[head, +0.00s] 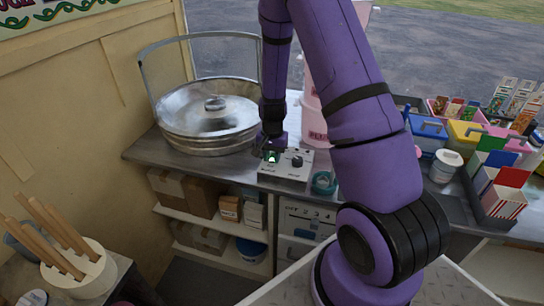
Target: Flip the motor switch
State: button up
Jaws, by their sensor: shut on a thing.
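A pale control box (286,168) sits at the front edge of the metal counter, right of the round metal pan. It has a dark knob (297,162) on its right side and a small green-lit switch (272,157) on its left side. The lettering is too small to read surely. My gripper (269,151) points down at the left side of the box, at the switch. Its fingers are shut on the motor switch, whose lever they mostly hide. I cannot tell which way the lever leans.
A lidded metal pan (205,125) with a tall hoop guard stands left of the box. A pink container (316,125) stands behind it, partly behind my arm. A teal ring-shaped item (324,183) lies close at its right. Trays and cartons (500,185) fill the right.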

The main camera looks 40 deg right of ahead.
jog(key=shift+w+d+r+g+y, duration=0.1)
jog(key=shift+d+g+y, duration=0.05)
jog(key=shift+g+y, duration=0.35)
jog(key=shift+w+d+r+g+y, duration=0.1)
jog(key=shift+g+y, duration=0.2)
jog(key=shift+y, duration=0.3)
jog(key=o, duration=0.9)
jog(key=v, duration=1)
jog(key=shift+r, duration=0.35)
